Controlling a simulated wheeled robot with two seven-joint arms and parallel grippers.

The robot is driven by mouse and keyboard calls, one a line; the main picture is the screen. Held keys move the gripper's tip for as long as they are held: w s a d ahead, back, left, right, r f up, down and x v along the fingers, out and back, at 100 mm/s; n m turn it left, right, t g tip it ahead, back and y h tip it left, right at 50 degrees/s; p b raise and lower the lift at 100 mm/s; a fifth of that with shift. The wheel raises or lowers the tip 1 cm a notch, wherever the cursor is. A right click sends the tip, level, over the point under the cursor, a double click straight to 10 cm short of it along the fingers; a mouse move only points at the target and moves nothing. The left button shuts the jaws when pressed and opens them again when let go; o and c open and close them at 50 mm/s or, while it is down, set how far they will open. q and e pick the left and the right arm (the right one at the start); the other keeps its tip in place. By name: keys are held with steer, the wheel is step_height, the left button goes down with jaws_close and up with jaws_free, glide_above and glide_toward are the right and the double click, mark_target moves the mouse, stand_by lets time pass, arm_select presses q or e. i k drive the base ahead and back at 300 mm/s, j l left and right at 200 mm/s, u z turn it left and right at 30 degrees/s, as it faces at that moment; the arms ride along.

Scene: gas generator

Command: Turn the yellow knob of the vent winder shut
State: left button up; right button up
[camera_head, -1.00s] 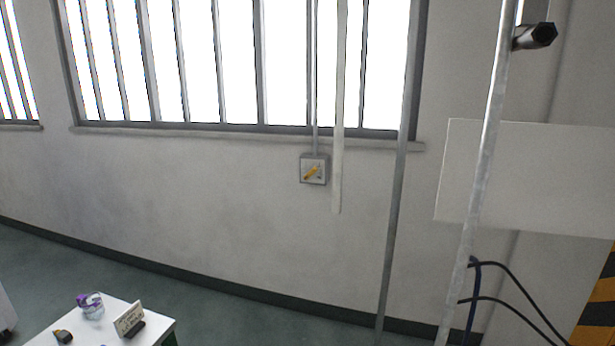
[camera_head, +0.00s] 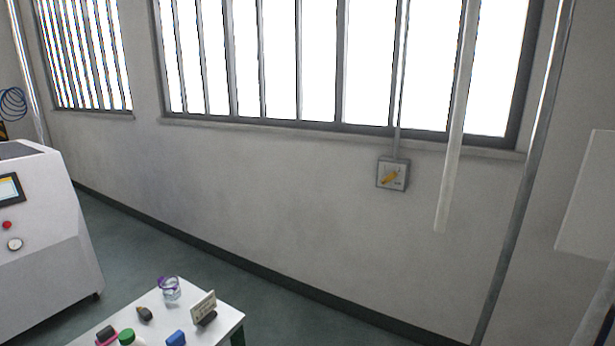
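The vent winder is a small grey square box (camera_head: 381,184) on the wall just below the window sill, right of the picture's middle. Its yellow knob (camera_head: 391,176) sits on the front face and slants from lower left to upper right. A thin conduit (camera_head: 398,120) runs from the box up across the window. Small markings on the plate are too small to read. Neither of my grippers is in view.
A white table (camera_head: 229,318) with a jar (camera_head: 169,289), a small sign (camera_head: 203,306) and several small items stands at the bottom. A white machine (camera_head: 45,235) stands at left. Vertical pipes (camera_head: 520,215) stand to the right of the winder. The floor along the wall is clear.

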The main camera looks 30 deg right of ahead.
mark_target(387, 179)
steer(key=i+u, duration=0.15)
steer(key=u, duration=1.65)
steer(key=l+u, duration=0.45)
steer(key=l, duration=0.15)
steer(key=l+z, duration=0.3)
steer(key=l, duration=0.3)
steer(key=l+z, duration=0.3)
steer(key=l, duration=0.3)
steer(key=i+l+z, duration=0.1)
steer(key=l+z, duration=0.2)
steer(key=l, duration=0.3)
steer(key=l+z, duration=0.8)
steer(key=l, duration=0.15)
steer(key=i+l+z, duration=0.1)
steer(key=l+z, duration=0.3)
steer(key=i+l+z, duration=0.15)
steer(key=l+z, duration=0.25)
steer(key=l, duration=0.15)
steer(key=k+l+z, duration=0.1)
steer(key=l+z, duration=0.45)
steer(key=z, duration=0.2)
steer(key=l+z, duration=0.35)
steer(key=k+l, duration=0.1)
steer(key=l, duration=0.15)
